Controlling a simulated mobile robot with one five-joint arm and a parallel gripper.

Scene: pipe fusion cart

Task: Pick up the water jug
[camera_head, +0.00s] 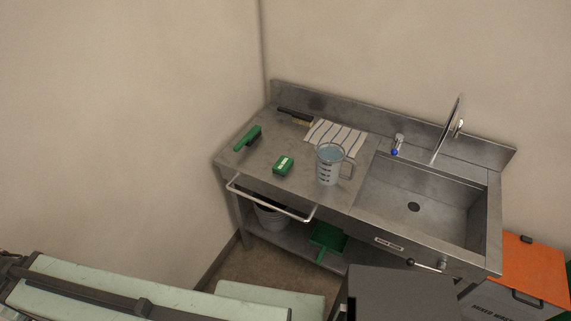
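The water jug (329,165) is a clear measuring jug with dark graduation marks, a bluish top and a handle on its right side. It stands upright on the steel counter (262,172), just left of the sink. Nothing is touching it from above. My gripper is not in view.
Close to the jug are a striped cloth (338,136) behind it and a green box (283,165) to its left. A green brush (247,138) and a dark-handled brush (296,115) lie farther left. The sink (415,206) and tap (449,132) are right; a rail (268,200) runs in front.

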